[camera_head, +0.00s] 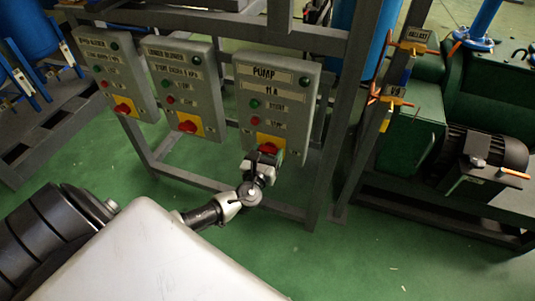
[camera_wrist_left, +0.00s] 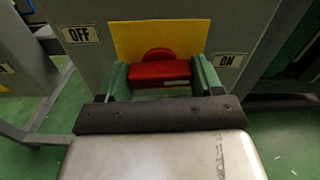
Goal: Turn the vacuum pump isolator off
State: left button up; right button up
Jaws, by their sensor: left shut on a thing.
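The pump control box (camera_head: 275,105) is a grey panel labelled PUMP, the rightmost of three boxes on a frame in the head view. Its isolator is a red rotary knob (camera_head: 268,149) on a yellow plate low on the panel. In the left wrist view the red knob (camera_wrist_left: 160,72) sits on the yellow plate (camera_wrist_left: 130,42), between an OFF label (camera_wrist_left: 80,35) at left and an ON label (camera_wrist_left: 229,61) at right. My left gripper (camera_wrist_left: 163,78) has its green fingers on either side of the knob, shut on it. The knob's handle looks level across the plate. My right gripper is not in view.
Two similar grey boxes (camera_head: 187,85) (camera_head: 117,75) with red knobs stand to the left. A frame post (camera_head: 345,110) and orange-handled valves (camera_head: 388,94) are at right, beside a green pump (camera_head: 415,125). The green floor (camera_head: 300,250) in front is clear.

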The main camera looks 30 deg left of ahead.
pick_arm(q)
jog(key=n+b, duration=0.2)
jog(key=n, duration=0.1)
jog(key=shift+f, duration=0.25)
jog(key=n+b, duration=0.2)
jog(key=n, duration=0.1)
jog(key=shift+n+b, duration=0.3)
jog(key=shift+n, duration=0.1)
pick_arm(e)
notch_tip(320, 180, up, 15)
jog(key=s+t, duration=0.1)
pick_arm(q)
jog(key=shift+n+b, duration=0.3)
jog(key=shift+n, duration=0.2)
jog(key=shift+n+b, duration=0.45)
jog(key=shift+n, duration=0.85)
jog(key=n+b, duration=0.1)
jog(key=n, duration=0.2)
jog(key=shift+r+b, duration=0.1)
jog(key=shift+b, duration=0.2)
jog(key=shift+n+b, duration=0.3)
jog(key=shift+n, duration=1.6)
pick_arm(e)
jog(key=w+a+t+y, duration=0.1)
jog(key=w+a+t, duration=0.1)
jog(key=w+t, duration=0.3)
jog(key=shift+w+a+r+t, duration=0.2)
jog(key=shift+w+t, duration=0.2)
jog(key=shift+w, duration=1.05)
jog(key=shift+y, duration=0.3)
